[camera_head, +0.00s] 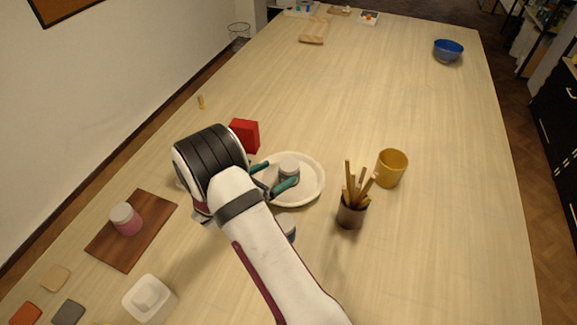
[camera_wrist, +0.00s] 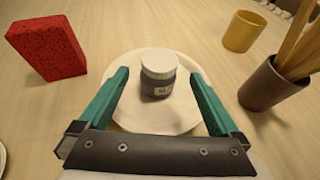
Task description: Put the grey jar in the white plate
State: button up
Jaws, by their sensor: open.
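The grey jar (camera_wrist: 158,76) with a pale lid stands upright in the white plate (camera_wrist: 139,122). In the head view the jar (camera_head: 289,171) is near the middle of the plate (camera_head: 312,196). My gripper (camera_wrist: 160,88) is open, with one green finger on each side of the jar. Gaps show between the jar and both fingers in the wrist view. In the head view the finger tips (camera_head: 276,176) are over the plate, and my arm hides part of the plate's near left side.
A red block (camera_head: 245,135) stands close behind the plate on the left. A brown cup of sticks (camera_head: 351,212) and a yellow cup (camera_head: 391,167) are to the right. A pink jar (camera_head: 127,218) stands on a brown board (camera_head: 107,247). The table behind the plate is mostly clear.

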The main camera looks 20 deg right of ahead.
jog(key=shift+v, duration=1.05)
jog(key=s+d+r+m+g+y, duration=0.2)
jog(key=s+r+m+g, duration=0.2)
jog(key=s+r+m, duration=0.35)
jog(key=s+d+r+m+g+y, duration=0.1)
jog(key=s+r+m+g, duration=0.3)
jog(key=s+m, duration=0.6)
jog(key=s+a+r+m+t+y, duration=0.1)
jog(key=s+a+r+m+y, duration=0.1)
jog(key=s+a+m+y, duration=0.8)
jog(key=s+a+m, duration=0.2)
jog(key=s+a, duration=0.2)
jog(key=s, duration=0.2)
jog(key=shift+a+r+y, duration=0.15)
jog(key=shift+r+y, duration=0.15)
jog(key=shift+r, duration=0.05)
